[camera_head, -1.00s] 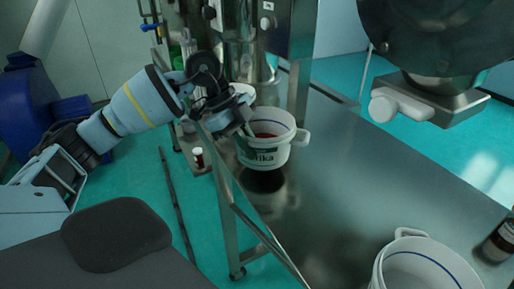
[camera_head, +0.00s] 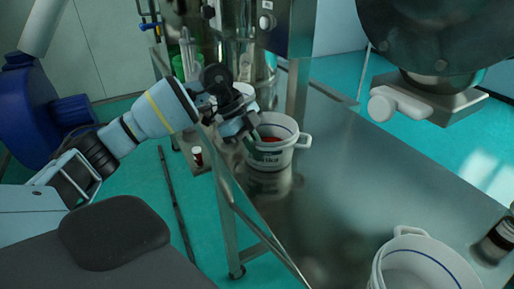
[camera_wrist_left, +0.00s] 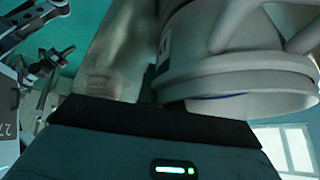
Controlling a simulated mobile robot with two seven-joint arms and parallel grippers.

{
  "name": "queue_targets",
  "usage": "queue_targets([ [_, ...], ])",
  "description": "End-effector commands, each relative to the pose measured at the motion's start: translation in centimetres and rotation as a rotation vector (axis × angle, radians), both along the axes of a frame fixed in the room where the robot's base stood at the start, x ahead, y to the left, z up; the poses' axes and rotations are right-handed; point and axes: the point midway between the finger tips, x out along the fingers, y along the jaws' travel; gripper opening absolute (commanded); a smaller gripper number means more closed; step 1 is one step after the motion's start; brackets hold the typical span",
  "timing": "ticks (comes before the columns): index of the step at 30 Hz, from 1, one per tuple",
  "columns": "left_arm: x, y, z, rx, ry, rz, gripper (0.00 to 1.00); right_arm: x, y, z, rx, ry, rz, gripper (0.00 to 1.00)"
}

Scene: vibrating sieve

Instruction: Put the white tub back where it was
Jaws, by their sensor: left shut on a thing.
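The white tub (camera_head: 268,158) has a dark green label, a blue line inside its rim, a side handle and red contents. It is upright at the left side of the metal table (camera_head: 345,190). Its base is at or just above the tabletop; I cannot tell whether it touches. My left gripper (camera_head: 250,134) is shut on the tub's left rim. In the left wrist view the tub (camera_wrist_left: 235,70) fills the upper right, close to the gripper. A second white tub (camera_head: 408,243) stands at the table's front right. My right gripper is not in view.
A dark machine with a white-handled outlet (camera_head: 400,104) overhangs the upper right. A steel column (camera_head: 298,90) stands behind the held tub. A brown bottle (camera_head: 497,243) is at the right edge. A small red-labelled bottle (camera_head: 197,156) stands left of the table. The middle tabletop is clear.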

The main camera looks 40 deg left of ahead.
Motion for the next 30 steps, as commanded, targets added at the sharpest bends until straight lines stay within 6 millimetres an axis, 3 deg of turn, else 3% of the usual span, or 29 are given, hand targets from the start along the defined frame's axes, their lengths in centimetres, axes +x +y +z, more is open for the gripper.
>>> queue_targets([
  [8,0.0,0.0,-0.1,-0.001,-0.003,-0.001,0.0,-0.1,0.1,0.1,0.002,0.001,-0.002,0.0],
  [9,0.0,0.0,-0.1,0.0,-0.001,0.0,0.13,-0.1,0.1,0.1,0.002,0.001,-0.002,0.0],
  [13,0.0,0.0,-0.1,0.0,-0.001,0.0,0.3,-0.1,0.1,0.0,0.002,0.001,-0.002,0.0],
  [23,0.0,0.0,0.1,0.0,-0.001,0.0,0.3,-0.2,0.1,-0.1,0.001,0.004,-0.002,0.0],
  [30,-0.4,1.6,2.8,0.001,-0.005,0.002,0.3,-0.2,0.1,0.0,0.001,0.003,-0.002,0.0],
])
